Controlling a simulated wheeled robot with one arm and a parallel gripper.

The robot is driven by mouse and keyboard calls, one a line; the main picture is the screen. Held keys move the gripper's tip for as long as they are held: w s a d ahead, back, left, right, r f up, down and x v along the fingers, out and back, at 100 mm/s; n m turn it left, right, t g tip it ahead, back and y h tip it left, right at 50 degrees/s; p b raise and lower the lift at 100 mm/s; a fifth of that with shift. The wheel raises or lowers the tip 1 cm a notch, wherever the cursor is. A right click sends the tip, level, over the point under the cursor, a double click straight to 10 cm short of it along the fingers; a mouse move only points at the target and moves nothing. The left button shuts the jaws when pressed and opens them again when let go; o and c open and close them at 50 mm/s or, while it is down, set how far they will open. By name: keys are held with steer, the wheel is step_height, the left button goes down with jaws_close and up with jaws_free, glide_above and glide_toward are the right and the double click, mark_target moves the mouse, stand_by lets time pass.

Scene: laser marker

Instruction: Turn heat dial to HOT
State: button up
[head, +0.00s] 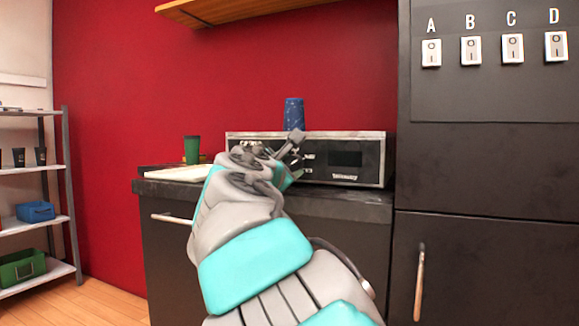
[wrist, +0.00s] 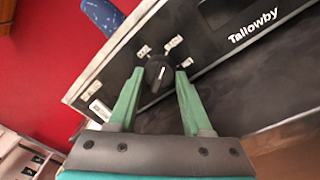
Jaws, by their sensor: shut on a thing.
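The heat dial (wrist: 158,74) is a round black knob with a light pointer line, on the dark front panel of the machine (head: 376,180) marked "Tallowby". Small white labels sit around the dial in the wrist view; they are too small to read. My gripper (wrist: 158,82) has its two green fingers on either side of the dial, shut on it. In the head view my arm covers the left part of the panel and hides the dial.
A blue patterned cup (head: 294,114) stands on top of the machine. A green cup (head: 192,150) and a white board (head: 178,173) are on the counter (head: 345,203) to the left. A dark cabinet (head: 490,170) with switches A to D stands at the right.

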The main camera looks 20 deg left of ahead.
jaws_close()
steer(key=shift+d+r+m+p, duration=0.15)
steer(key=shift+m+p, duration=0.25)
steer(key=shift+p, duration=0.2)
steer(key=shift+w+m+p, duration=0.1)
steer(key=shift+m+p, duration=0.35)
steer(key=shift+m, duration=0.05)
steer(key=m+b, duration=0.1)
steer(key=f+m+b, duration=0.1)
steer(key=m, duration=0.1)
steer(key=shift+m+t, duration=0.3)
steer(key=m+b, duration=0.3)
steer(key=m, duration=0.1)
steer(key=shift+h, duration=0.3)
steer(key=shift+a+r+m+b, duration=0.15)
steer(key=shift+m+b, duration=0.6)
steer(key=shift+m, duration=0.75)
